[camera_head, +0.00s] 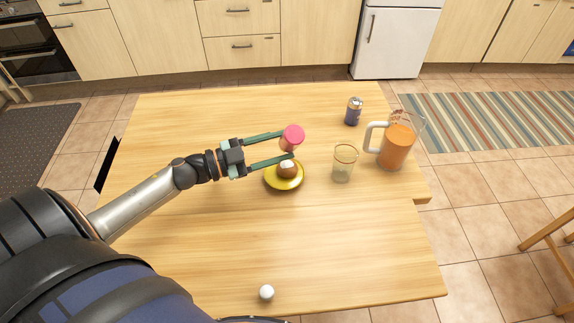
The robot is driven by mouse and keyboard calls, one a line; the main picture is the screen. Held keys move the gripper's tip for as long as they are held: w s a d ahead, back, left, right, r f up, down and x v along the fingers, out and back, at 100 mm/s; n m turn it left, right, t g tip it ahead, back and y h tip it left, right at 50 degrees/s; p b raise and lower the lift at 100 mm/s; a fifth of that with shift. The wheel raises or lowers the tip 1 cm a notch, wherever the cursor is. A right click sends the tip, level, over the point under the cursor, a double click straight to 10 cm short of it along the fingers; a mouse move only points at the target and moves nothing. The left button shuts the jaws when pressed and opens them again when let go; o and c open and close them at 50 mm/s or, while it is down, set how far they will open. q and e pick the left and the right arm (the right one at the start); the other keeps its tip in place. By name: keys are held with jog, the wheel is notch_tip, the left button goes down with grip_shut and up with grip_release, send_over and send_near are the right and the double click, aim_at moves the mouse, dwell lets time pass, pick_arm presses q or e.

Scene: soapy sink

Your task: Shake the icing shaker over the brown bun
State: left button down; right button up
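The icing shaker (292,138) has a pink-red end and a paler brownish body. The gripper comes in from the left and holds the shaker tilted, just above and behind the bun in the picture. The brown bun (284,174) has a white patch on top and sits on a yellow plate (272,187). The lower finger partly overlaps the plate's far side. My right gripper is not in view.
On the wooden table (330,250), a clear glass (343,166) stands right of the plate. A jug of orange drink (396,149) and a dark can (353,111) stand farther right. A small white round object (267,292) lies near the front edge. The table's front middle is clear.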

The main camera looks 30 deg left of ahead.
pick_arm(q)
jog(key=shift+f, duration=0.1)
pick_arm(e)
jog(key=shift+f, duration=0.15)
pick_arm(q)
notch_tip(320, 180, up, 3)
jog(key=shift+r+p, duration=0.2)
jog(key=shift+p, duration=0.95)
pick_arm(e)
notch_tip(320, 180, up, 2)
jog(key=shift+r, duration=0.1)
pick_arm(q)
notch_tip(320, 180, down, 4)
jog(key=shift+r+b, duration=0.15)
jog(key=shift+b, duration=1.05)
jog(key=shift+r, duration=0.1)
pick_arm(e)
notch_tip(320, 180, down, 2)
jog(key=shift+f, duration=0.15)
